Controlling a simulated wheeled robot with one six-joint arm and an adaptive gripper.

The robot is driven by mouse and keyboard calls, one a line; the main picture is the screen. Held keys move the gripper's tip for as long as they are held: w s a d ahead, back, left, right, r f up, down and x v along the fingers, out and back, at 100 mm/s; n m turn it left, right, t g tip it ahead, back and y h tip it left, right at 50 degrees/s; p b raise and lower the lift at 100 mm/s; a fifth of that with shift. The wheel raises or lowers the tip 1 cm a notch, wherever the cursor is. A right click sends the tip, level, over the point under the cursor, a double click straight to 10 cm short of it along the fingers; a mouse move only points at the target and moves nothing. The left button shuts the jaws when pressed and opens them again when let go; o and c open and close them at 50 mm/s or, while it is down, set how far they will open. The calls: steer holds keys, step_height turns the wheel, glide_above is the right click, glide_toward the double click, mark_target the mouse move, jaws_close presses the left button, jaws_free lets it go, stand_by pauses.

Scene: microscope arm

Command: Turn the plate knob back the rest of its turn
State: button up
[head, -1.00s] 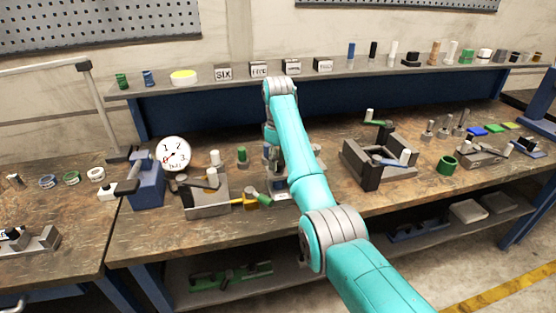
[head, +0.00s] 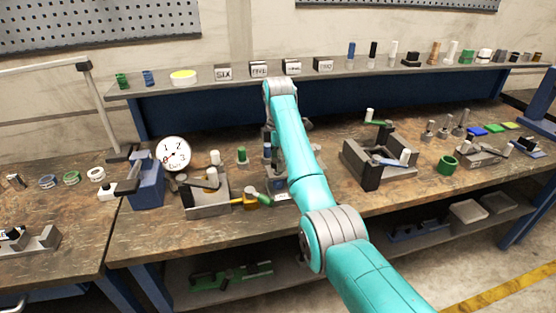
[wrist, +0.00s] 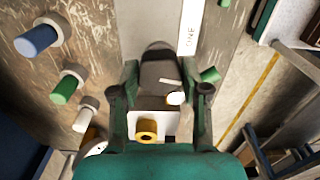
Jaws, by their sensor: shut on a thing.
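In the wrist view a dark grey, rounded knob (wrist: 158,68) with a small pale mark stands between the two dark green fingers. My gripper (wrist: 163,80) is shut on it, one finger along each side. A white block and a yellow ring-shaped part (wrist: 147,128) show just below the knob, with a small white round end beside them. In the head view the gripper and knob are mostly hidden behind my teal arm.
A white strip marked ONE (wrist: 191,30) lies beyond the knob. Blue, green and white pegs (wrist: 66,88) stand to the left. In the head view a round dial (head: 173,153) stands at left, a grey fixture (head: 207,196) near it and a dark vise-like fixture (head: 372,172) at right.

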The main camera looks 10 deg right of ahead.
steer(key=shift+s+f+n, duration=0.1)
steer(key=shift+f+n, duration=0.15)
steer(key=shift+n, duration=0.75)
steer(key=o, duration=1.1)
steer(key=shift+o, duration=0.2)
steer(key=shift+r, duration=0.1)
